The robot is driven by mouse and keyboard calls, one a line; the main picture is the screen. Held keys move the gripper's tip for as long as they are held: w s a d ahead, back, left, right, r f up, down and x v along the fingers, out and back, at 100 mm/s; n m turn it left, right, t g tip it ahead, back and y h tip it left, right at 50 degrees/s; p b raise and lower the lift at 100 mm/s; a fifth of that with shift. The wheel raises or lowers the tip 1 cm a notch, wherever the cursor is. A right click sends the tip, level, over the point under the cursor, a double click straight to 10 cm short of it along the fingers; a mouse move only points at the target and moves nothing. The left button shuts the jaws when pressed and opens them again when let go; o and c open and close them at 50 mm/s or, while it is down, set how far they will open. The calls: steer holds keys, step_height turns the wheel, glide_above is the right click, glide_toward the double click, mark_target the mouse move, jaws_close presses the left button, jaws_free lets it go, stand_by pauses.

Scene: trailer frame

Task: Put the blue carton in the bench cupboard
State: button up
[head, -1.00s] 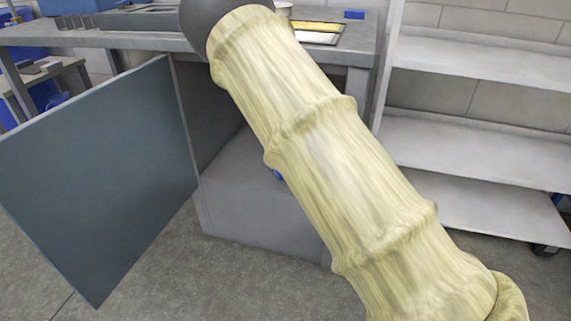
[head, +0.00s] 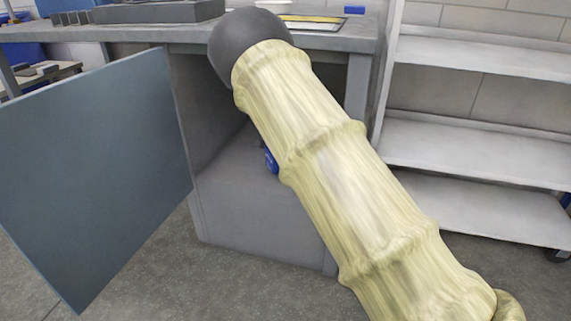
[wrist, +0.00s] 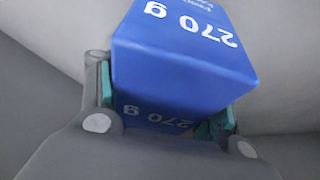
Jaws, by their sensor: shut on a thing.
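The blue carton (wrist: 185,60), with "270 g" printed in white, fills the upper middle of the wrist view. My gripper (wrist: 165,104) is shut on it, with a teal-padded finger at each side. In the head view a small blue piece of the carton (head: 271,161) shows beside my arm, in front of the cupboard's grey interior; my arm hides the rest and the gripper. The bench cupboard (head: 225,210) is open, its blue-grey door (head: 95,175) swung out to the left. Plain grey surfaces surround the carton in the wrist view; whether it touches them I cannot tell.
The bench top (head: 110,34) runs above the cupboard and carries a grey tray and a yellow-edged flat item. A grey shelf rack (head: 470,145) on wheels stands close on the right. The floor in front of the cupboard is clear.

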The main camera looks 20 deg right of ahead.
steer(key=shift+f+b, duration=0.4)
steer(key=shift+f, duration=0.2)
steer(key=shift+r, duration=0.1)
steer(key=o, duration=1.3)
steer(key=shift+o, duration=0.2)
steer(key=shift+a+r+p, duration=0.2)
steer(key=shift+r+p, duration=0.5)
steer(key=shift+p, duration=0.15)
steer(key=p+v, duration=0.4)
steer(key=shift+s+a, duration=0.15)
steer(key=shift+a, duration=0.2)
steer(key=a+p, duration=0.1)
steer(key=a, duration=0.2)
steer(key=s+a+p, duration=0.1)
steer(key=a, duration=0.3)
steer(key=s+a+p, duration=0.1)
steer(key=a+p, duration=0.1)
steer(key=a, duration=0.2)
steer(key=shift+f, duration=0.3)
